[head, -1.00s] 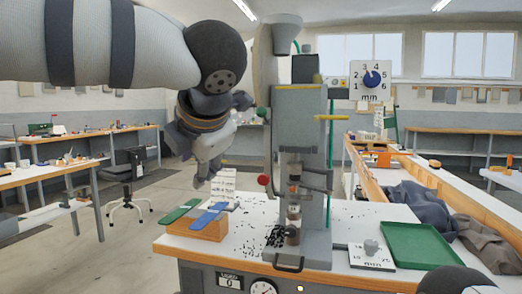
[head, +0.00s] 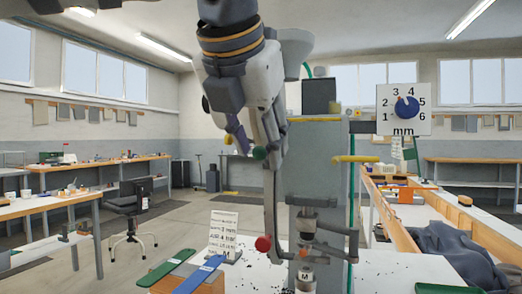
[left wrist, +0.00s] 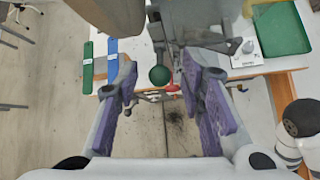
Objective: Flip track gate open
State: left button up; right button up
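The press (head: 318,175) stands on the white table, with a round green knob (head: 260,152) on its left side near the top; this seems to be the track gate's handle, though the gate itself is hidden by my gripper. My left gripper (head: 258,148) is at this knob, pointing down in front of the hopper side. In the left wrist view the green knob (left wrist: 160,75) shows between the two purple-padded fingers, near the tips' level, with space on both sides. The gripper is open and holds nothing. My right gripper is out of view.
A red knob (head: 263,243) sits below the green one on the press. Green (head: 168,268) and blue (head: 200,274) strips lie on a block at left. A dial board (head: 404,110) and a yellow bar (head: 355,159) stand at right. A green tray (left wrist: 282,28) lies on the table.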

pick_arm(q)
jog(key=shift+x, duration=0.8)
grip_shut()
jog(key=shift+w+d+r+g+y, duration=0.1)
jog(key=shift+w+r+g+y, duration=0.15)
jog(key=shift+g, duration=0.65)
grip_release()
jog(key=shift+r, duration=0.1)
